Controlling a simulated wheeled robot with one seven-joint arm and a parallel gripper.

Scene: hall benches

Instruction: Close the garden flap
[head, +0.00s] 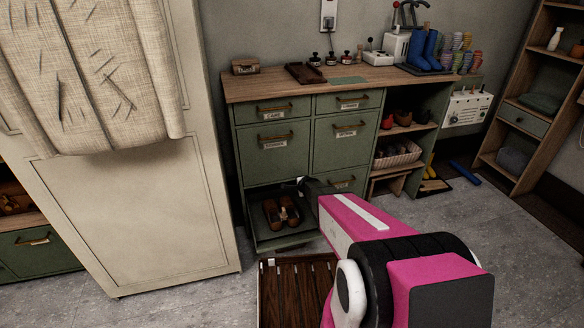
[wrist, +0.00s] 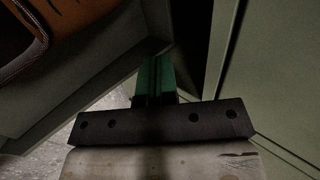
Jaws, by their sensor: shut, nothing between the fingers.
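A green cabinet (head: 305,150) stands under a wooden top. Its lower-left compartment is open, with its green edge (head: 285,242) low at the front; no garden label is readable on it, so I cannot tell for sure that this is the garden flap. Brown shoes (head: 282,212) sit inside it. My gripper (head: 300,184) is at the upper right of this opening, shut and empty. In the wrist view my gripper's green fingertips (wrist: 153,78) are together between green panels, with a brown leather shoe (wrist: 45,45) at upper left. I cannot tell whether the fingers touch a panel.
A dark slatted wooden piece (head: 292,290) is on the floor in front of the opening. A cream panel (head: 150,210) with draped cloth (head: 95,75) stands close on the left. Open shelves (head: 405,130) are on the right. Grey floor (head: 520,260) is free at the right.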

